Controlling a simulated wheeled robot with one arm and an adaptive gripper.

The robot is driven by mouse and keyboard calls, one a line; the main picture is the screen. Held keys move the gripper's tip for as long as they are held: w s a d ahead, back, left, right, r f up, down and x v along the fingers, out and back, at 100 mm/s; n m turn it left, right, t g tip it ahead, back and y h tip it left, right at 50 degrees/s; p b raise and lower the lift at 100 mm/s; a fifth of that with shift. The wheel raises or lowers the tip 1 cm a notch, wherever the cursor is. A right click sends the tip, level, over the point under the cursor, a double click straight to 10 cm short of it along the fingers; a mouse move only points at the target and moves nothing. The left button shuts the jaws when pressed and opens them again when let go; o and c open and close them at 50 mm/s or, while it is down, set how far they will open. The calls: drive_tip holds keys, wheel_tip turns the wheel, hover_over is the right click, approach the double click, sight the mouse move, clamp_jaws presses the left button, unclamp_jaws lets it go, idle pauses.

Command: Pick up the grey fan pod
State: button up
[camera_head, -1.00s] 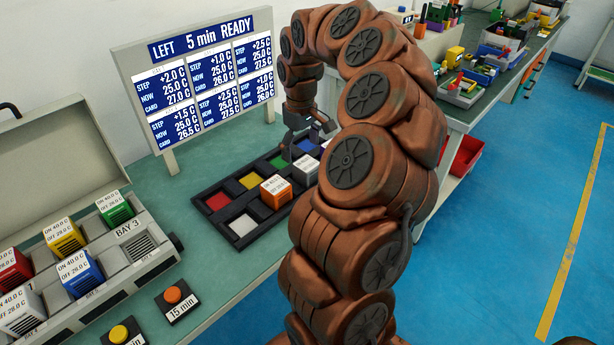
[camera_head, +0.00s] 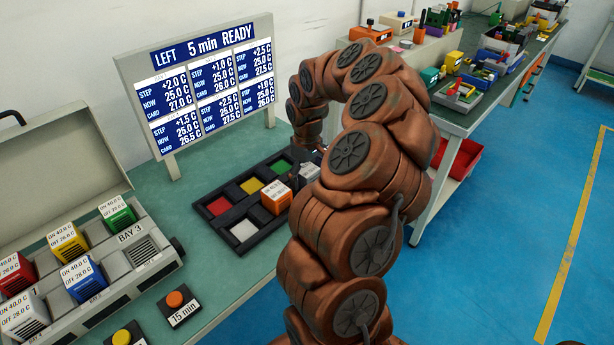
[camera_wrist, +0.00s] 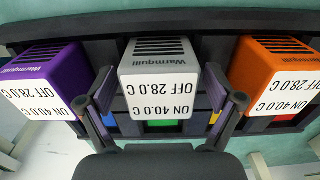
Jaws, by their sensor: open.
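The grey fan pod (camera_wrist: 158,75) sits in the black tray, between a purple pod (camera_wrist: 45,75) and an orange pod (camera_wrist: 275,70) in the wrist view. Its white label reads ON 40.0 C, OFF 28.0 C. My gripper (camera_wrist: 165,100) is open, with one finger at each side of the grey pod; I cannot tell whether they touch it. In the head view the grey pod (camera_head: 307,173) is partly hidden by my arm, next to the orange pod (camera_head: 276,197). The purple pod is hidden there.
The black tray (camera_head: 262,238) has red, yellow, green and white-floored compartments in view. A case (camera_head: 130,262) with several pods stands left. A display board (camera_head: 205,85) stands behind. Orange and yellow buttons (camera_head: 175,299) (camera_head: 122,337) lie near the front edge.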

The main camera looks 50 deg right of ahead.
sight(307, 169)
drive_tip(key=c, duration=1.4)
drive_tip(key=shift+r, duration=0.1)
wheel_tip(307, 169, up, 10)
drive_tip(key=shift+f+b, duration=0.1)
drive_tip(key=shift+b, duration=0.6)
